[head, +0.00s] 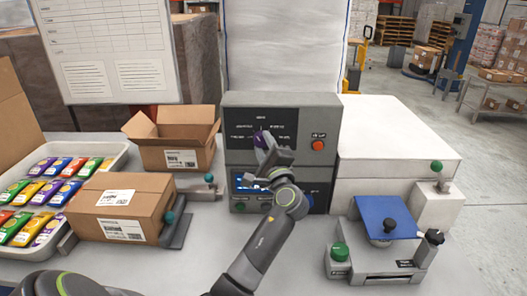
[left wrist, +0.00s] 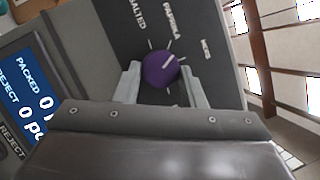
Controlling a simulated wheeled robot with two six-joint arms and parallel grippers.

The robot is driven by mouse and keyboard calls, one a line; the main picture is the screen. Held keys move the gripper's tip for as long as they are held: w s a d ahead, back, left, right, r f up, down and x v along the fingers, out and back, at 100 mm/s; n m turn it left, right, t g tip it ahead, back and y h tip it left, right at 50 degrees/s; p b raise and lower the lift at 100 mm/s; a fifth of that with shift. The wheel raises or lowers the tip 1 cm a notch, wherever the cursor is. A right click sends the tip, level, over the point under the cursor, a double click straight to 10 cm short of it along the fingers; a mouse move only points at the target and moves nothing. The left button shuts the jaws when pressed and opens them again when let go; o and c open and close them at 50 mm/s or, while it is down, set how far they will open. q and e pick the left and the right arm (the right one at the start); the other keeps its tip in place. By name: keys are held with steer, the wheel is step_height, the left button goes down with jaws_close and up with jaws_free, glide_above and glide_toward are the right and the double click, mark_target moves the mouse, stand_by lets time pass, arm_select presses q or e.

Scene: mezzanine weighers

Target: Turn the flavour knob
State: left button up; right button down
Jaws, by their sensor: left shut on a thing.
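The purple flavour knob (head: 259,138) sits on the dark upper face of the grey control box (head: 290,101). In the left wrist view the knob (left wrist: 161,69) is round, with a white pointer mark. The pointer slants to the upper right, between the PAPRIKA label and a third label too blurred to read; SALTED is at the left. My left gripper (head: 268,150) is at the panel, shut on the knob. Its fingers (left wrist: 161,86) lie on either side of the knob. My right gripper is not in view.
A red-orange button (head: 317,146) is on the box, right of the knob. A blue display (left wrist: 27,92) is below the knob. Cartons (head: 120,205) and a tray of colourful packets (head: 118,158) stand at the left. A blue-plated weigher (head: 386,215) stands at the right.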

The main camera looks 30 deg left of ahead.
arm_select(q)
steer(key=n+g, duration=0.1)
steer(key=n, duration=0.2)
steer(key=shift+d+r, duration=0.1)
steer(key=shift+r, duration=0.05)
steer(key=n+g, duration=0.1)
steer(key=n, duration=0.2)
steer(key=shift+r+h, duration=0.2)
steer(key=shift+h, duration=0.2)
steer(key=n+h+p, duration=0.1)
steer(key=n, duration=0.2)
steer(key=shift+r+g+p, duration=0.15)
steer(key=shift+g+p, duration=0.15)
steer(key=shift+g, duration=0.1)
steer(key=shift+n+h+p, duration=0.6)
steer(key=shift+n+h, duration=0.1)
steer(key=shift+n, duration=0.4)
steer(key=o, duration=1)
steer(key=shift+r, duration=0.1)
